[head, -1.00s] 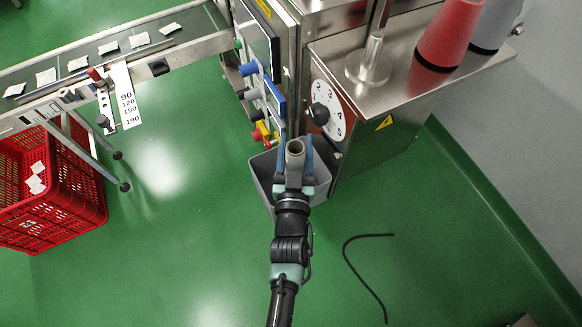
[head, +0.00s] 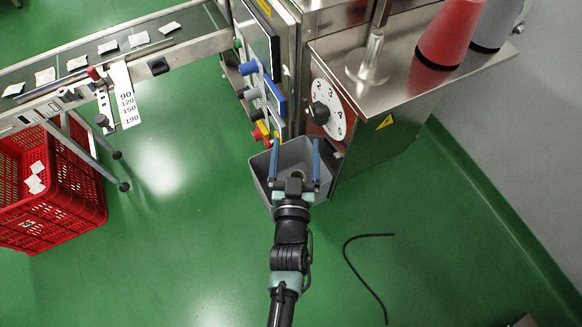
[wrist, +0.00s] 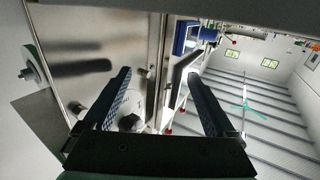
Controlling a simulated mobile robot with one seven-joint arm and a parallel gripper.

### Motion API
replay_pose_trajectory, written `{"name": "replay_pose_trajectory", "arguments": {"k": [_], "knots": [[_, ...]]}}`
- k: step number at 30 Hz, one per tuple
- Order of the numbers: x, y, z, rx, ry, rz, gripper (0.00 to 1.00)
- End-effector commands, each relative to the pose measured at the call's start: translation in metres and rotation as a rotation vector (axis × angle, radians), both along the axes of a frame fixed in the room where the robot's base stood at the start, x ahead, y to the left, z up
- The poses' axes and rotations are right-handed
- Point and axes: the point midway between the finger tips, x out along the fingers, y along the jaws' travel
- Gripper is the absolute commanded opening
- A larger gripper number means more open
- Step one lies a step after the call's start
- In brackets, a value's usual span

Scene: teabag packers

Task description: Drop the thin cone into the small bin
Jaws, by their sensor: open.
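The small grey bin (head: 262,170) stands on the floor against the machine, partly covered by my gripper. My gripper (head: 295,146) is over the bin in the head view, its two blue fingers spread wide apart. In the wrist view my gripper (wrist: 158,74) is open with nothing between its fingers.
The steel machine (head: 375,150) with a dial stands right of the bin. A red cone (head: 448,35) and a grey cone (head: 495,25) stand on its top. A conveyor (head: 125,50) with several teabags and a red crate (head: 50,205) are at the left. A black cable (head: 350,262) lies on the floor.

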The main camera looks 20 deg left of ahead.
Motion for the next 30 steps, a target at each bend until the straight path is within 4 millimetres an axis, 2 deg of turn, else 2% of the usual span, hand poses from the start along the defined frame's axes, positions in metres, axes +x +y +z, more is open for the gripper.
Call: {"name": "replay_pose_trajectory", "arguments": {"k": [9, 15, 21, 30], "knots": [[-0.060, -0.024, -0.001, -0.001, 0.003, -0.001, 0.91], [-0.091, -0.037, -0.001, 0.001, 0.004, -0.001, 0.91], [-0.106, -0.043, 0.000, 0.000, 0.001, 0.000, 0.91], [-0.108, -0.044, 0.000, 0.000, -0.001, 0.000, 0.91]]}}
